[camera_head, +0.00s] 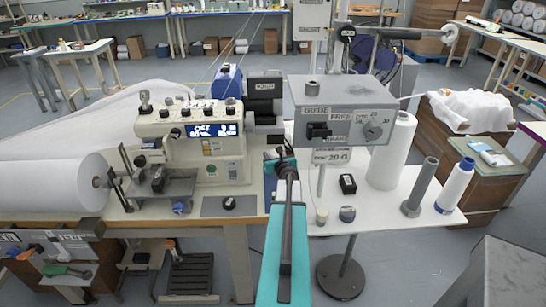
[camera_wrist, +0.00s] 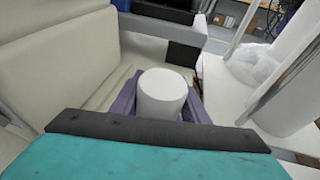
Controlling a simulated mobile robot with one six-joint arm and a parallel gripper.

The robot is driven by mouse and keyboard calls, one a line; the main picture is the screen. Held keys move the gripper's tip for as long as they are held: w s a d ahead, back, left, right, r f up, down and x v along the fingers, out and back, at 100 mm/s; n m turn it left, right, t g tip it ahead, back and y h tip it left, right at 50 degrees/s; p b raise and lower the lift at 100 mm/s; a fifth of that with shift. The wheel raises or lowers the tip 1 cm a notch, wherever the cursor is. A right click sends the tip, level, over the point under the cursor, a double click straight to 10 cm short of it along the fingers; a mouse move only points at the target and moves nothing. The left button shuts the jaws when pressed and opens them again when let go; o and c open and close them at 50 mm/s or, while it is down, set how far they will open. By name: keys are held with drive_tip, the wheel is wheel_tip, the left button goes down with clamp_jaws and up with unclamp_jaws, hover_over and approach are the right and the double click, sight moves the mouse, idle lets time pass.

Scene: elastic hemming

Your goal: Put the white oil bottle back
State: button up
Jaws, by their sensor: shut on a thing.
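The white oil bottle shows in the wrist view as a plain white cylinder (camera_wrist: 162,98), seen from above. My gripper (camera_wrist: 160,104) has its purple-grey fingers on both sides of it and is shut on it. In the head view my gripper (camera_head: 281,160) is at the right end of the white sewing machine (camera_head: 215,157), left of the grey control box. The bottle is hidden there behind my teal arm. Its lower end is hidden in both views, so I cannot tell whether it touches the table.
The grey control box (camera_head: 342,110) on a stand is close to the right of my gripper. A white roll (camera_head: 391,150), a grey cylinder (camera_head: 419,188) and a blue-topped white spool (camera_head: 456,185) stand on the white table (camera_head: 385,222). Small dark items lie nearer the middle.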

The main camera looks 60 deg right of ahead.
drive_tip(key=o, duration=0.8)
drive_tip(key=shift+f, duration=0.1)
drive_tip(key=shift+s, duration=0.1)
drive_tip(key=shift+p+v, duration=0.8)
drive_tip(key=shift+v, duration=6.05)
